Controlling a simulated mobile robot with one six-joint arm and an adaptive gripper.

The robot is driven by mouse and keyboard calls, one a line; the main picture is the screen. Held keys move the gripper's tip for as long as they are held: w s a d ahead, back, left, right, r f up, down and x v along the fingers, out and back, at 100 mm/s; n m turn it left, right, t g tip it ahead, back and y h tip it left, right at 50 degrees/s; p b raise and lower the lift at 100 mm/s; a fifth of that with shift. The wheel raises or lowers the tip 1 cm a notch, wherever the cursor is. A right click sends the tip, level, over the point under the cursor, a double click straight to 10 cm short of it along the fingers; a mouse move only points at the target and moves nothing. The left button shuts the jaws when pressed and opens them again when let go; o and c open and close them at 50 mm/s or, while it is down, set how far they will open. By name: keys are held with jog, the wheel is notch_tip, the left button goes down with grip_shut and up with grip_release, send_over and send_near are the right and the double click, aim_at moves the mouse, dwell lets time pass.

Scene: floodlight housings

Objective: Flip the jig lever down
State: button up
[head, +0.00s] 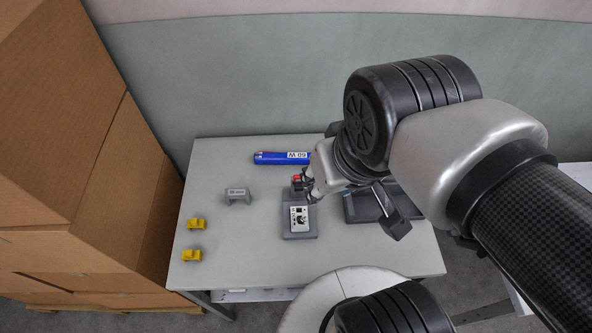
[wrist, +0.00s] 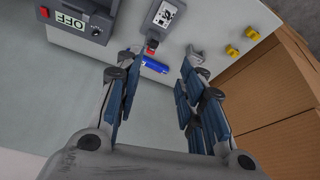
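The jig is a grey block with a white printed panel (head: 299,218) on the table; it also shows at the top of the wrist view (wrist: 165,14). The lever's exact angle is hard to tell. My gripper (wrist: 158,62) is open, its blue-padded fingers wide apart with nothing between them. In the head view my wrist hides part of this area.
A blue "60 W" box (head: 281,157) lies behind the jig. A dark device reading OFF (wrist: 72,22) stands right of the jig in the head view.

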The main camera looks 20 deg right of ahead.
jog(key=w+r, duration=0.1)
jog(key=w, duration=0.2)
jog(key=w+r+g+p, duration=0.1)
jog(key=w, duration=0.2)
jog(key=w+r+g+p, duration=0.1)
jog(key=w, duration=0.3)
jog(key=shift+d+r+m, duration=0.1)
jog(key=shift+d+m, duration=0.25)
jog(key=shift+m, duration=0.05)
grip_shut()
jog(key=w+d+f+m+g+p, duration=0.1)
jog(key=w+f+g+p, duration=0.1)
jog(key=w+f, duration=0.35)
jog(key=w+d+f+g+p, duration=0.1)
jog(key=w+f+g+p, duration=0.15)
jog(key=w, duration=0.65)
jog(key=w+d+f+m+p, duration=0.1)
jog(key=w+f, duration=0.3)
jog(key=f, duration=0.5)
jog(key=shift+w+d+f+g+y+p, duration=0.2)
jog(key=shift+w+f+g+y+p, duration=0.2)
jog(key=shift+p, duration=0.2)
jog(key=shift+s, duration=0.1)
